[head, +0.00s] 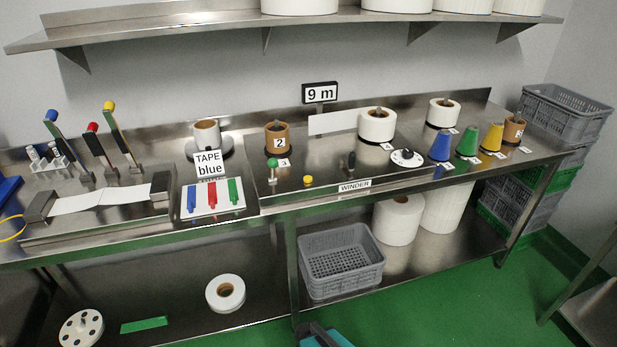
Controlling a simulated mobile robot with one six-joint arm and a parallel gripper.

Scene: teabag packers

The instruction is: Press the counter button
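A small yellow button (308,180) sits on the steel worktop near its front edge, left of the WINDER label (355,185). It has no readable label, so I cannot tell for sure that it is the counter button. A black-framed display (320,93) reading "9 m" stands at the back of the worktop above it. Nothing covers the button. My gripper is not in view.
A steel worktop (330,196) carries paper rolls (377,125), several coloured cones (441,146) and a white dial (407,158). A tape panel (212,199) and tall coloured levers (121,134) are left.

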